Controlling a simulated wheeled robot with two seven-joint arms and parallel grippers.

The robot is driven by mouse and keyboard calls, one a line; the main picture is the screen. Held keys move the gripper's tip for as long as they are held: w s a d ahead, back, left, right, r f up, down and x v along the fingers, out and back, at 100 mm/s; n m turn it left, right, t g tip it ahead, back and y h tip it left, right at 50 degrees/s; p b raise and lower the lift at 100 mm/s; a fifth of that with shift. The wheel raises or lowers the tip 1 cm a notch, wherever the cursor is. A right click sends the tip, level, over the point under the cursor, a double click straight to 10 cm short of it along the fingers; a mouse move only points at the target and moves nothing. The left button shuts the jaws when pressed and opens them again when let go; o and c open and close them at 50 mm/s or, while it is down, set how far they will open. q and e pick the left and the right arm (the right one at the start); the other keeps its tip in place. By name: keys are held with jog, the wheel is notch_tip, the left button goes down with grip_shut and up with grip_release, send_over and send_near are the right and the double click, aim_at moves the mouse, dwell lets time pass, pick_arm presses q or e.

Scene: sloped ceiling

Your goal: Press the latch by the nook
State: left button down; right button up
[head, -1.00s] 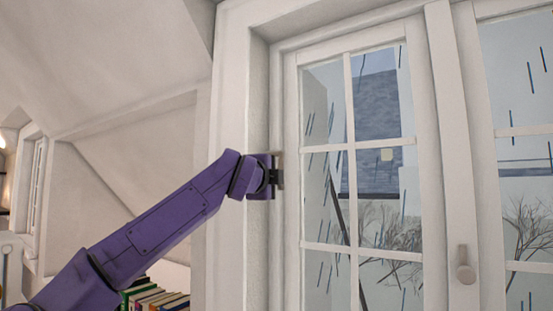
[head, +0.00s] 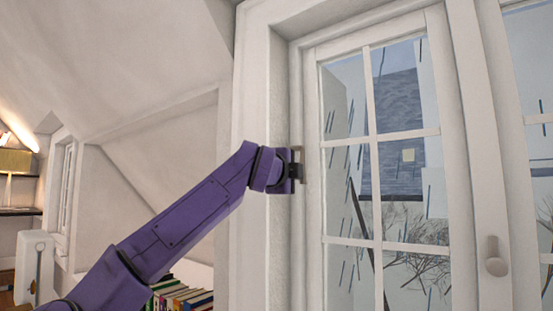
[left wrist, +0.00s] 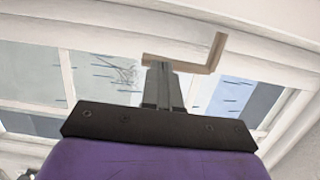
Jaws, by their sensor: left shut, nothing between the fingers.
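My left gripper (head: 298,170) reaches up from the left to the left side of the white window frame. In the left wrist view its fingers (left wrist: 162,72) are together, with nothing between them. A tan, crank-shaped bar (left wrist: 198,66) is right at the fingertips, which overlap its left part; I cannot tell whether they touch. It may be the latch. In the head view only a small tan bit of it (head: 301,152) shows beside the gripper. Another pale handle (head: 495,257) sits on the window's middle post, apart from the gripper. My right gripper is not in view.
The white casing (head: 252,90) and window panes stand close around my left gripper. A row of books (head: 182,297) is below my arm. A white upright piece with a dark rod (head: 34,265) and a lamp (head: 14,162) are at the far left.

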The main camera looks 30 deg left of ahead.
pick_arm(q)
jog(key=s+d+b, duration=0.1)
jog(key=s+b, duration=0.1)
jog(key=s, duration=1)
jog(key=shift+s+d+f, duration=0.3)
jog(key=shift+f, duration=0.05)
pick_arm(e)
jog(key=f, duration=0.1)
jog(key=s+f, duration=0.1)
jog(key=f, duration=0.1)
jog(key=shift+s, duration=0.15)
